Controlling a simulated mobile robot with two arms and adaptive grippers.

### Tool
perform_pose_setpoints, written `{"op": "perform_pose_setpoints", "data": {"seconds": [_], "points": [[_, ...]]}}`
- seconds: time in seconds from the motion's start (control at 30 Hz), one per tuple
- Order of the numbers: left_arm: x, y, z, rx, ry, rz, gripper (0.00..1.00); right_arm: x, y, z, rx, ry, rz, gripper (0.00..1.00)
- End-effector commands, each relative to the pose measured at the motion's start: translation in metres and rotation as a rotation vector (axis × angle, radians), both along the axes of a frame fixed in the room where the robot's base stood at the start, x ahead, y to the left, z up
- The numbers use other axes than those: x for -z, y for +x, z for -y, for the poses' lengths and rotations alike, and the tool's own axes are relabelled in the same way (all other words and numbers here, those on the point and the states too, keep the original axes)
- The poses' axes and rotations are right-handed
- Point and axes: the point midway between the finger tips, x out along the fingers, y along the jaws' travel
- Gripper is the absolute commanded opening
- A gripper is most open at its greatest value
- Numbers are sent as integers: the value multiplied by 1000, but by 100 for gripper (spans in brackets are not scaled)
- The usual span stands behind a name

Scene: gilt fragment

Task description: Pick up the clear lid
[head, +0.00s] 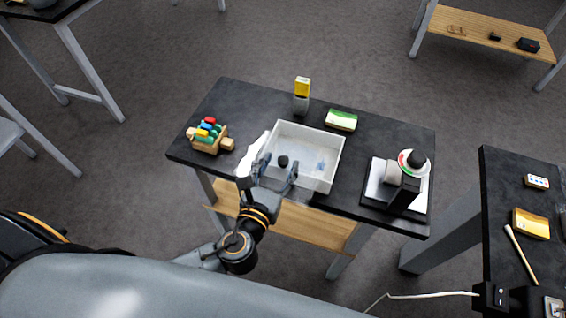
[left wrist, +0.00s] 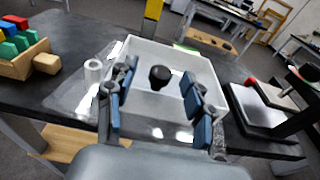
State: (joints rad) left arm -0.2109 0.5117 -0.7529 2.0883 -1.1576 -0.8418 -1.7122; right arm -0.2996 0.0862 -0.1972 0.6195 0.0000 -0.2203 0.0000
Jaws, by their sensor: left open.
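The clear lid shows mainly by its round black knob (head: 283,161), which also stands out in the left wrist view (left wrist: 160,76). The see-through sheet is hard to make out; its exact edges and how it rests on the white box (head: 337,160) cannot be told. My left gripper (head: 278,168) is open and empty above the box's near left part. In the left wrist view its two blue-padded fingers (left wrist: 158,88) stand apart on either side of the knob, with space between. My right gripper is not in view.
A wooden rack with coloured pieces (head: 208,136) stands left on the black table (head: 235,100). A scale-like device (head: 402,185) stands right. Something shiny and white (head: 254,152) lies left of the box.

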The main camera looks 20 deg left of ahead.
Motion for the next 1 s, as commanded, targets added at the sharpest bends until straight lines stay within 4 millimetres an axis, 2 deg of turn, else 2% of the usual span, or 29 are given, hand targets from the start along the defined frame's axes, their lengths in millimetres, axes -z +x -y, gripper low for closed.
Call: {"op": "perform_pose_setpoints", "data": {"seconds": [0.1,0.2,0.43,0.47,0.7,1.0], "points": [[1,17,2,0,1,1,52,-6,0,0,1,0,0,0],[3,24,2,1,1,0,52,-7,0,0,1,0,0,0],[5,25,2,2,0,-1,52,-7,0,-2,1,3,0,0],[5,25,2,2,0,-1,48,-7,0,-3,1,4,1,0],[5,25,2,2,0,-1,0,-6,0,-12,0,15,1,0],[4,25,2,2,0,-1,0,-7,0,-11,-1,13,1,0]]}}
